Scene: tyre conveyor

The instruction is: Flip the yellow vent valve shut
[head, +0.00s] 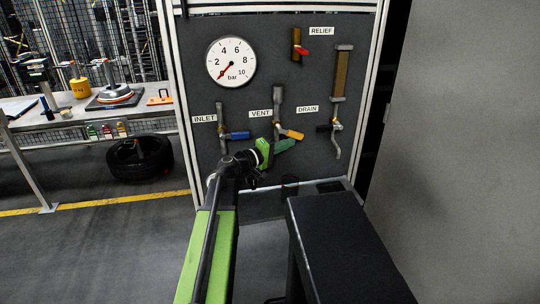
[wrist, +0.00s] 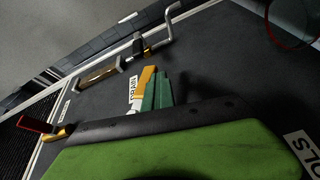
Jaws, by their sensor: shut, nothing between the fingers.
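The yellow vent valve handle (head: 292,134) is on the dark panel under the VENT label (head: 260,113). It points right and slightly down from its upright grey pipe (head: 277,100). My gripper (head: 288,144), with green fingers, is shut and empty just below the handle. In the wrist view the fingers (wrist: 158,92) lie close beside the yellow handle (wrist: 149,75) and partly hide it. I cannot tell whether they touch it.
The blue inlet handle (head: 238,135) is left of the vent, the drain valve with its black handle (head: 324,128) to the right, and the red relief handle (head: 301,50) above. A pressure gauge (head: 231,62) sits upper left. A workbench (head: 60,112) and tyre (head: 140,158) stand farther left.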

